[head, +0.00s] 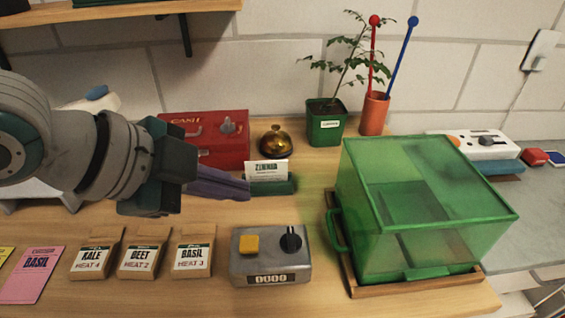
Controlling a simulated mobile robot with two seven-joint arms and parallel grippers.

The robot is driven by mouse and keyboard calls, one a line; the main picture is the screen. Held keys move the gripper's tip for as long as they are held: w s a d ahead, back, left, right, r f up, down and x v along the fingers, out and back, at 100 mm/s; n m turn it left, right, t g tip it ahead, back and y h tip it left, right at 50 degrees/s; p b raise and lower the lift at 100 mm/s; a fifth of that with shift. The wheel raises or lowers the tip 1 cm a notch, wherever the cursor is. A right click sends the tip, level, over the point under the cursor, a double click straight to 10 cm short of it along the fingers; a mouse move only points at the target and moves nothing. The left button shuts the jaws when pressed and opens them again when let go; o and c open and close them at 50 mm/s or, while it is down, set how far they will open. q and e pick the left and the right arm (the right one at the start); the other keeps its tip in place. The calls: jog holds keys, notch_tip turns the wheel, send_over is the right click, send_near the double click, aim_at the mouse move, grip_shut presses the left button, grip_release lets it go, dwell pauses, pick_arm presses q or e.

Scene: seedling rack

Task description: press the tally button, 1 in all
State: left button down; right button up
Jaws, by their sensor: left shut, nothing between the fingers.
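The tally box (270,268) is a grey metal box near the front of the table, just right of the seed packets. On its top are a yellow square button (248,243) and a black knob (291,240). Its front counter (272,279) seems to read 0000, but the digits are small. My left gripper (246,188) comes in from the left, shut and empty, with its fingers pointing right. In the picture its tips are above and behind the yellow button, apart from it. My right gripper is not in view.
Kale, beet and basil packets (193,251) stand left of the box. A green transparent cover (440,240) with a side handle sits on a wooden tray (415,285) at right. Behind are a red cash box (225,140), brass bell (274,141), card holder (275,186) and potted plant (325,129).

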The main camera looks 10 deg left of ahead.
pick_arm(q)
jog(key=b, duration=0.5)
send_over(241, 245)
notch_tip(241, 245, down, 5)
jog(key=shift+f, duration=0.15)
notch_tip(241, 245, down, 2)
jog(key=shift+f+b, duration=0.1)
jog(key=shift+b, duration=0.6)
dwell(0.9)
jog(key=shift+f, duration=0.4)
jog(key=shift+f+b, duration=0.45)
jog(key=shift+f, duration=0.1)
dwell(0.5)
jog(key=shift+r+p, duration=0.95)
jog(key=shift+p, duration=0.1)
